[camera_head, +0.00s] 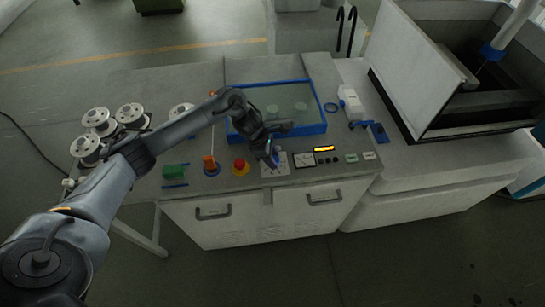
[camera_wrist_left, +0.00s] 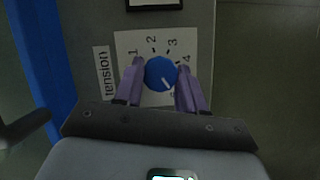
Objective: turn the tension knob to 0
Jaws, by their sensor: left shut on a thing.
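The blue tension knob (camera_wrist_left: 160,73) sits on a white dial plate (camera_wrist_left: 126,44) marked "tension", with 1, 2, 3 and 4 readable and a 5 partly visible at the lower edge. Its white pointer line points down and slightly right, towards the 5. The 0 mark is not visible. My left gripper (camera_wrist_left: 160,68) has its two purple fingers on either side of the knob, shut on it. In the head view my left gripper (camera_head: 270,158) reaches down onto the dial plate (camera_head: 283,170), hiding most of the knob. My right gripper is not in view.
A red emergency button (camera_head: 240,166) and an orange-handled switch (camera_head: 210,163) stand left of the dial. A lit display (camera_head: 324,149) and a meter (camera_head: 304,160) lie right. A blue-rimmed tray (camera_head: 313,130) is behind. Several wire spools (camera_head: 130,113) stand at the left.

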